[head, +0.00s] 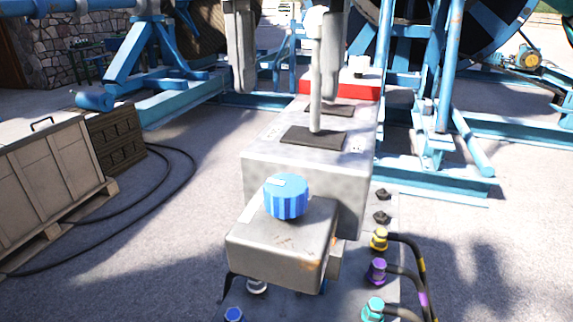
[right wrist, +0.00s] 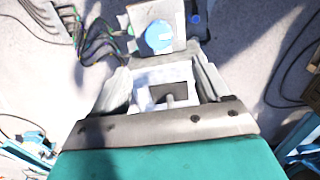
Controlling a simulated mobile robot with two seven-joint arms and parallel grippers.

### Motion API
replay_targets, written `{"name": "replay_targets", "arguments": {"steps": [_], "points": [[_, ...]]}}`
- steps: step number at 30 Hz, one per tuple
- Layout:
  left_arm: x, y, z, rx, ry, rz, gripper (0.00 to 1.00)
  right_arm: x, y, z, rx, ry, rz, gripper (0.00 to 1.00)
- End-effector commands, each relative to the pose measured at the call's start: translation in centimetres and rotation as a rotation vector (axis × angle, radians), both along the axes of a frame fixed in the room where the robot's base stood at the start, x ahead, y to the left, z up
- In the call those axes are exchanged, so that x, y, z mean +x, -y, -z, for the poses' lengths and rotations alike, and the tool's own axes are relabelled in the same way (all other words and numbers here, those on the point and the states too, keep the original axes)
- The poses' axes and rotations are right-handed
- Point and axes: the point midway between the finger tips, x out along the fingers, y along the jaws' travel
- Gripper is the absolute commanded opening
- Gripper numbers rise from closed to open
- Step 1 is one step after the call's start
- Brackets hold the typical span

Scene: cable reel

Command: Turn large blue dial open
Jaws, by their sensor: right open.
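The large blue dial (head: 286,197) has a ribbed side and a small white mark on top. It sits on a grey metal box (head: 280,245) in the lower middle of the head view. It also shows in the right wrist view (right wrist: 158,37), beyond the fingertips. My right gripper (head: 287,94) hangs from the top of the head view, its two grey fingers apart and nothing held between them. It is above and behind the dial, not touching it. In the right wrist view the open fingers (right wrist: 160,68) frame the control box. My left gripper is not in view.
An upright lever (head: 316,85) with a white knob stands on the control box (head: 300,165) close to my right gripper. Coloured cable plugs (head: 377,270) are at the lower right. A wooden crate (head: 50,165) stands left. Blue reel frames (head: 430,185) stand behind.

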Motion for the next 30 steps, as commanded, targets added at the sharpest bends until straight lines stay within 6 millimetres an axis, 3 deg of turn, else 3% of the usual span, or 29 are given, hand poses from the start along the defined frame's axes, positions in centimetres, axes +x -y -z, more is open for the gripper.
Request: {"name": "replay_targets", "arguments": {"steps": [12, 18, 30], "points": [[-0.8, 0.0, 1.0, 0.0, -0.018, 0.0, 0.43, 0.0, 0.1, 8.0, 0.0, -0.004, 0.001, 0.76], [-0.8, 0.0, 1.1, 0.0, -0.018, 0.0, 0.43, 0.0, 0.1, 11.0, 0.001, -0.004, 0.002, 0.76], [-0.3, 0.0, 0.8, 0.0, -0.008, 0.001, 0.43, 0.0, 0.1, 12.3, 0.003, -0.002, 0.003, 0.76]]}}
